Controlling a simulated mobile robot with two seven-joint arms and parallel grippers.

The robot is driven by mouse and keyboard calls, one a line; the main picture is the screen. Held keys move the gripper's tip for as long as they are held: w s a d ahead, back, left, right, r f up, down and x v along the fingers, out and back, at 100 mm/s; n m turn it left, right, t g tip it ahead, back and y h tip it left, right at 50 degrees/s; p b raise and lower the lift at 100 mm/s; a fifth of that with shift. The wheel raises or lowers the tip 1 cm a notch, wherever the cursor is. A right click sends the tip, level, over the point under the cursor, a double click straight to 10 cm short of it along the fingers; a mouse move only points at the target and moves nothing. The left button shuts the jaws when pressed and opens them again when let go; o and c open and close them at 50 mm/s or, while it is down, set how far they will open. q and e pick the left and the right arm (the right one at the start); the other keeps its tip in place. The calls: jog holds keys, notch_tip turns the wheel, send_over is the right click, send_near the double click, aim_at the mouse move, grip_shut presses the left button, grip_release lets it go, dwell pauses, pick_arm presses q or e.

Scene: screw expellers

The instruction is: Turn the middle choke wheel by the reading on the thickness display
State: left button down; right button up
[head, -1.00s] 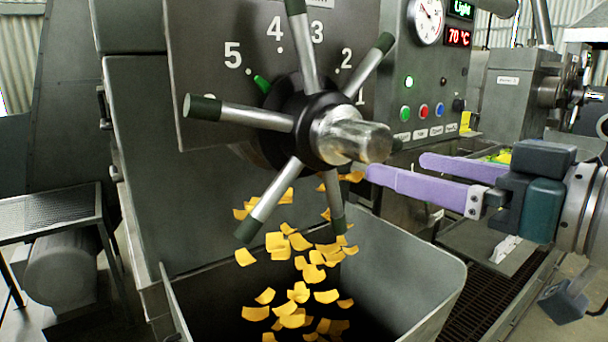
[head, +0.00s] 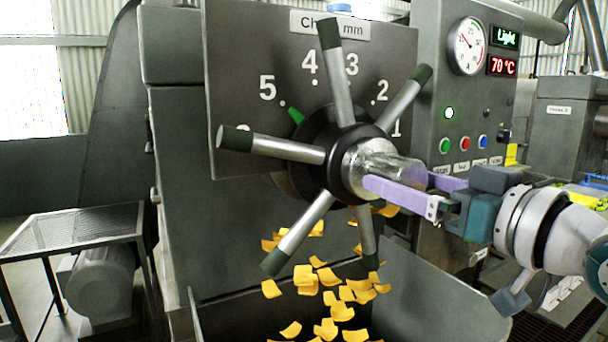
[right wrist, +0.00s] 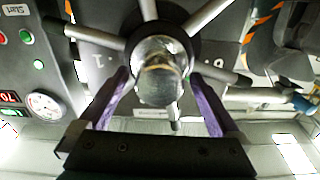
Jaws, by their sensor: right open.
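The choke wheel (head: 340,155) has several metal spokes with dark green tips and a metal hub shaft sticking out toward me. Its green pointer (head: 296,116) is at the 5 on the number plate (head: 240,60). The display (head: 505,38) on the panel reads "Light". My right gripper (head: 408,190) is open at the hub shaft. In the right wrist view its purple fingers (right wrist: 162,100) stand on either side of the shaft end (right wrist: 160,78), with gaps beside it. My left gripper is not in view.
Yellow flakes (head: 345,293) fall into the grey hopper (head: 430,290) below the wheel. The panel also carries a round gauge (head: 467,46), a 70 °C display (head: 503,66) and several buttons. A metal stand (head: 75,235) is at the left.

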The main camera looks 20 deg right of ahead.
jog(key=shift+w, duration=0.15)
grip_shut()
dwell(0.8)
